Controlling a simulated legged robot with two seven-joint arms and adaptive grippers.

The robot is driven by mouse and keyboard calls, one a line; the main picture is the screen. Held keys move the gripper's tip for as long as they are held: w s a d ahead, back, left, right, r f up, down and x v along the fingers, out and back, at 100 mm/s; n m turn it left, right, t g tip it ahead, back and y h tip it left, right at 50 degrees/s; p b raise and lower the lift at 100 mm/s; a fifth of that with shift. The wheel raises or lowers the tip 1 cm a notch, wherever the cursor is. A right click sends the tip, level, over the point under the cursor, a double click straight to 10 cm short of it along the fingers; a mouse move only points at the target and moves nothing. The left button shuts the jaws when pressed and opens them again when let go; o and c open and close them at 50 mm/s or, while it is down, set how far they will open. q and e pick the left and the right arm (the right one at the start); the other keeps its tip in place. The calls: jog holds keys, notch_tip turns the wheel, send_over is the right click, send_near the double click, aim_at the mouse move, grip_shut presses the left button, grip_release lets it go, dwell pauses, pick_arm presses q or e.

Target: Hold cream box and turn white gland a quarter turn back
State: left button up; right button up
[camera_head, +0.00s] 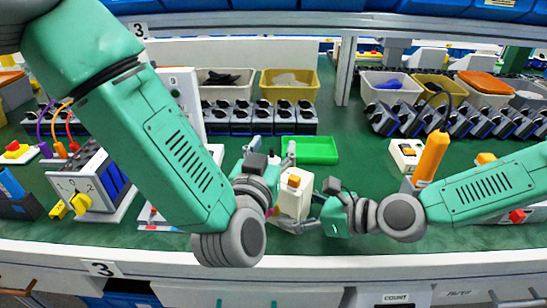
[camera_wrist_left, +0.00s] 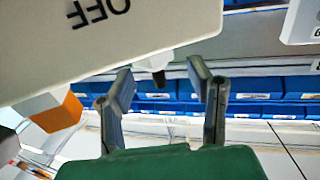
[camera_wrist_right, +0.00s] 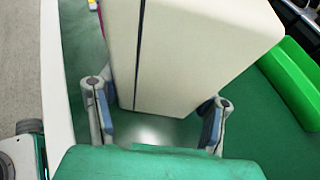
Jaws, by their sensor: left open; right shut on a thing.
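The cream box (camera_head: 292,203), with an orange button on a white base, is off the bench in the middle of the head view. My right gripper (camera_head: 308,208) is shut on it from the right; in the right wrist view a finger lies on each side of the box (camera_wrist_right: 190,60). My left gripper (camera_head: 266,152) is open beside the box. In the left wrist view the white gland (camera_wrist_left: 152,61), with a dark tip, sticks out of the box near the gap between the open fingers (camera_wrist_left: 163,85). Whether it lies fully between them I cannot tell. The gland is hidden in the head view.
A green tray (camera_head: 312,150) lies behind the box on the green bench. Rows of black switches and bins, including a yellow bin (camera_head: 290,84), stand at the back. A grey rotary switch box (camera_head: 80,187) stands left. An orange-handled tool (camera_head: 432,155) stands right.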

pick_arm(q)
notch_tip(320, 180, up, 7)
jog(key=shift+r, duration=0.15)
jog(key=shift+d, duration=0.1)
jog(key=w+d+m+g+h, duration=0.2)
jog(key=d+m+g+h, duration=0.2)
jog(key=d+m+g, duration=0.15)
jog(key=m+g+y, duration=0.4)
jog(key=m+g, duration=0.3)
jog(key=g, duration=0.4)
send_near(273, 156)
jog(key=shift+n, duration=0.25)
jog(key=x, duration=0.9)
jog(key=shift+a+f, duration=0.2)
jog(key=shift+f, duration=0.25)
